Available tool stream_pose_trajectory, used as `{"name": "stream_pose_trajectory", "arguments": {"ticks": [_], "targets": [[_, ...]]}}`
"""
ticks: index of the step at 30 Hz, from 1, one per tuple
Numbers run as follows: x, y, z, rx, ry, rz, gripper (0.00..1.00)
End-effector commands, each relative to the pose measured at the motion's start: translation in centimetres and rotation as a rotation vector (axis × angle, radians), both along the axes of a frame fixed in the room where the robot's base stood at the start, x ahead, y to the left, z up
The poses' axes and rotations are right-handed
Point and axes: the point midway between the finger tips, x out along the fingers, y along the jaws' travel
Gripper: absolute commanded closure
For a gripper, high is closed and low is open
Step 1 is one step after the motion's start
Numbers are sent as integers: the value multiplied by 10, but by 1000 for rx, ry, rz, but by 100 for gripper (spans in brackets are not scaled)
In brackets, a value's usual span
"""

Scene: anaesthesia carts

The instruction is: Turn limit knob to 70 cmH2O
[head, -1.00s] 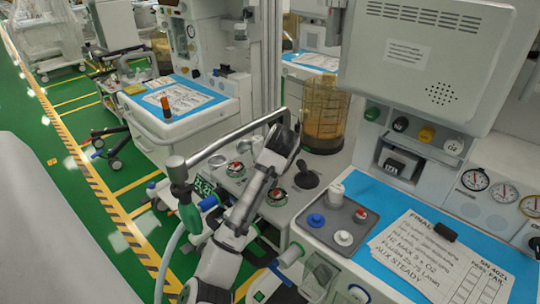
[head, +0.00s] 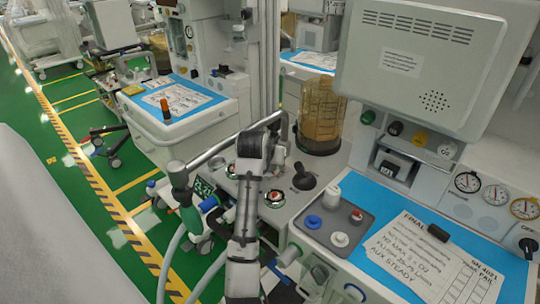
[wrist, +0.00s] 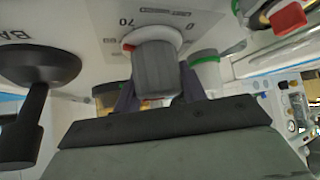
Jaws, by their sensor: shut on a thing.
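The limit knob (wrist: 155,72) is a ridged grey knob with a pale and reddish collar, in the upper middle of the wrist view. It stands on a pale panel (wrist: 98,22) whose printed scale shows "70" at its left and "0" at its right. My gripper (wrist: 158,90) has its dark fingers on either side of the knob and is shut on it. I cannot make out a pointer mark on the knob. In the head view my arm covers part of the machine's front, and the gripper and the held knob cannot be made out there.
A black lever switch (wrist: 38,75) stands close left of my gripper; it shows in the head view (head: 303,178). A green-and-white part (wrist: 205,68) is close right, a red part (wrist: 290,18) at upper right.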

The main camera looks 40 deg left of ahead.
Motion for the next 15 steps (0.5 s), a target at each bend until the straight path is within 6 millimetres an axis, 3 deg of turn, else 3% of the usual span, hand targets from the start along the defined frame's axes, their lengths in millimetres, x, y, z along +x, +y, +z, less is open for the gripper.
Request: {"name": "stream_pose_trajectory", "arguments": {"ticks": [15], "targets": [[0,0,1,1,-1,-53,82]]}}
